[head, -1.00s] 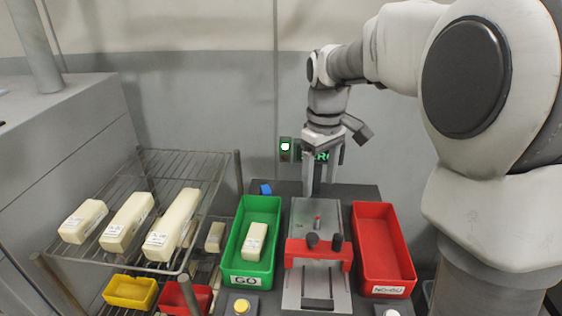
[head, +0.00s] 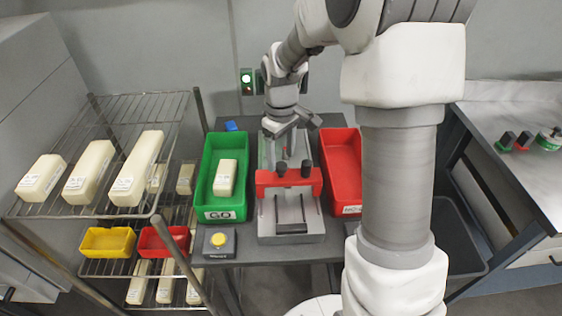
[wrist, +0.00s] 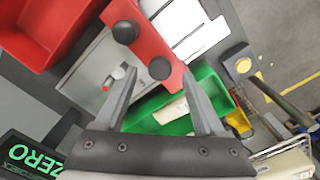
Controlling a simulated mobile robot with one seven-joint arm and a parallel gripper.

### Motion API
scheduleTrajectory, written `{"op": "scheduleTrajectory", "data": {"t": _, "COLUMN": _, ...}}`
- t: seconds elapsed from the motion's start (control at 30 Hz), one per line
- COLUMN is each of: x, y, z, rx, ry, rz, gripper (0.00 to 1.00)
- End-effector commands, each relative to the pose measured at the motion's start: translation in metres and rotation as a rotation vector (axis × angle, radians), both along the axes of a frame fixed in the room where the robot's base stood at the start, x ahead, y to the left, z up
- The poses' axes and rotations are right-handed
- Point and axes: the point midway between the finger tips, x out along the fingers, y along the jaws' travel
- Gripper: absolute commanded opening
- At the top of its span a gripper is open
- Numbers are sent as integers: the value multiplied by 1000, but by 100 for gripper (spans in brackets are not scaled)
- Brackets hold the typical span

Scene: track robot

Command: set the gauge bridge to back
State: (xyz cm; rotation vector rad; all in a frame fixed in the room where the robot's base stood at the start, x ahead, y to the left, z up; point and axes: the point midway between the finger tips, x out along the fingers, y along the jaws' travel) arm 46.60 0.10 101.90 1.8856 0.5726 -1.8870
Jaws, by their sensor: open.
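The gauge bridge (head: 265,181) is a red crosspiece with two dark knobs (head: 306,171), spanning a grey metal gauge bed (head: 267,226) on the dark bench. It also shows in the wrist view (wrist: 143,46), where one knob (wrist: 160,68) appears between my fingertips in the picture. My gripper (head: 287,150) is over the rear part of the gauge, just behind the bridge. In the wrist view its two fingers (wrist: 160,76) are spread and hold nothing. I cannot tell whether either finger touches the bridge. A small red-tipped pin sits on the bed behind the bridge.
A green GO bin (head: 209,200) with a pale block stands left of the gauge, a red bin (head: 342,180) right. A yellow button (head: 218,240) is at the front left. A wire rack (head: 45,209) with blocks stands farther left. A ZERO display (wrist: 35,157) is behind.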

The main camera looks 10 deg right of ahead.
Motion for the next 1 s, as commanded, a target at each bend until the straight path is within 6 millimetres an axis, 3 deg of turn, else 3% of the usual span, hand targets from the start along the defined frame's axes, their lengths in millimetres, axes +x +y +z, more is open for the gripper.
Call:
{"op": "scheduleTrajectory", "data": {"t": 0.2, "x": 0, "y": 0, "z": -21, "rx": 0, "ry": 0, "rz": 0, "gripper": 71}}
{"op": "scheduleTrajectory", "data": {"t": 0.53, "x": 0, "y": 0, "z": -24, "rx": 1, "ry": -1, "rz": 0, "gripper": 71}}
{"op": "scheduleTrajectory", "data": {"t": 0.9, "x": 0, "y": 0, "z": -24, "rx": 1, "ry": -1, "rz": 0, "gripper": 5}}
{"op": "scheduleTrajectory", "data": {"t": 0.93, "x": 0, "y": 0, "z": -24, "rx": 1, "ry": -1, "rz": 0, "gripper": 0}}
{"op": "scheduleTrajectory", "data": {"t": 1.0, "x": 0, "y": 0, "z": -24, "rx": 1, "ry": -1, "rz": 0, "gripper": 0}}
